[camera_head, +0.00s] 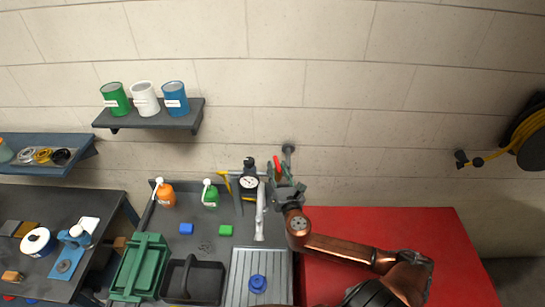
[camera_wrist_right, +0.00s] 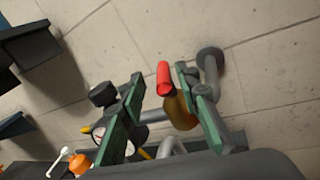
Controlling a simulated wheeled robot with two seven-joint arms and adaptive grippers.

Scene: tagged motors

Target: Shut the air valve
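The air valve has a red lever (camera_head: 278,168) on the pipe by the wall; in the wrist view the red lever end (camera_wrist_right: 164,78) points toward the wall above a brass-coloured part (camera_wrist_right: 180,112). My right gripper (camera_head: 286,183) is at the valve. In the wrist view its two green-padded fingers (camera_wrist_right: 160,76) stand wide apart, with the red lever between them, nearer the right finger. I cannot tell whether that finger touches it. A round gauge (camera_head: 248,183) and a black knob (camera_head: 249,162) sit left of the valve. My left gripper is not in view.
A grey pipe ends in a wall flange (camera_head: 288,149) close to the right finger. Below are an orange bottle (camera_head: 166,194), a green bottle (camera_head: 210,195), a black tote (camera_head: 193,281) and a ribbed tray (camera_head: 240,290). A red surface (camera_head: 445,240) lies right, mostly clear.

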